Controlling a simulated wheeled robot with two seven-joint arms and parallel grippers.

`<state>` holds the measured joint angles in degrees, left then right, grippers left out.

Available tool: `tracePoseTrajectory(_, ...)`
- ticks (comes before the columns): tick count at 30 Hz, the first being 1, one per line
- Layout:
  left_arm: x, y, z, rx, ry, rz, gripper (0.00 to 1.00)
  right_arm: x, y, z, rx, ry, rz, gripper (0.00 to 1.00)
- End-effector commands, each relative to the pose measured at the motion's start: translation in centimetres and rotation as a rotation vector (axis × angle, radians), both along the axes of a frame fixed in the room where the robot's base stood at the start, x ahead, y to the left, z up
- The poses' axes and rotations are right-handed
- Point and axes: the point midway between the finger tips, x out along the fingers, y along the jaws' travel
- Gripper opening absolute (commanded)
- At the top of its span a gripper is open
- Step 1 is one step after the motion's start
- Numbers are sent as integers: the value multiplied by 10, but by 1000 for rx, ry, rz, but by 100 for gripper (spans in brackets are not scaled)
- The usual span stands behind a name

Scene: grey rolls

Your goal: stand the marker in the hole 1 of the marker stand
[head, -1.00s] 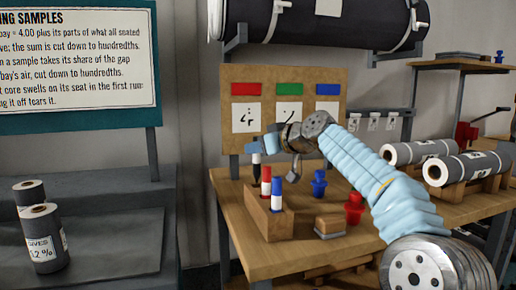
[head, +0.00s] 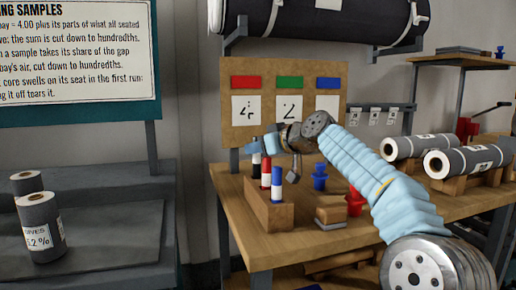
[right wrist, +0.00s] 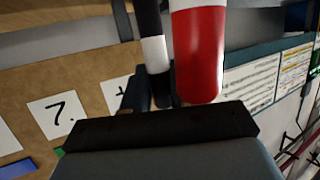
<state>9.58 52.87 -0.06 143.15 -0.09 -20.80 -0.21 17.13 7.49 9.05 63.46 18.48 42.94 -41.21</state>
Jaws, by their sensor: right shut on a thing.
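The wooden marker stand (head: 270,217) is on the workbench in the head view. A red-and-white marker (head: 265,171) and a blue-and-white marker (head: 277,186) stand upright in it. My right gripper (head: 258,147) is shut on the upright black-and-white marker (head: 256,165) at the stand's far end, beyond the red one. The black marker's lower end is hidden, so I cannot tell whether it is in a hole. In the right wrist view, the black marker (right wrist: 153,45) is beside the larger-looking red marker (right wrist: 197,50). My left gripper is not in view.
A board with numbered cards (head: 291,125) rises behind the stand. Grey rolls (head: 460,162) rest farther right. The bench's front edge is close to the stand.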

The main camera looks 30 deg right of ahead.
Motion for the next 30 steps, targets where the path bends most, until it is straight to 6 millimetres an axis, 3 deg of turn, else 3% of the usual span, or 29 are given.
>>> tracePoseTrajectory(6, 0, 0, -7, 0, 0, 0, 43, 0, 0, -7, 0, 0, 0, 5)
tracePoseTrajectory(7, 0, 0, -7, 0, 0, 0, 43, 0, 0, -7, 0, 0, 0, 28)
tracePoseTrajectory(13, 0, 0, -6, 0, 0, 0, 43, 0, 0, -7, 0, 2, 0, 56)
tracePoseTrajectory(23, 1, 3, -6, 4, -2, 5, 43, -1, -1, -8, -1, 4, 0, 56)
tracePoseTrajectory(30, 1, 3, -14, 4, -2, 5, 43, -43, -11, 7, -2, -2, -4, 56)
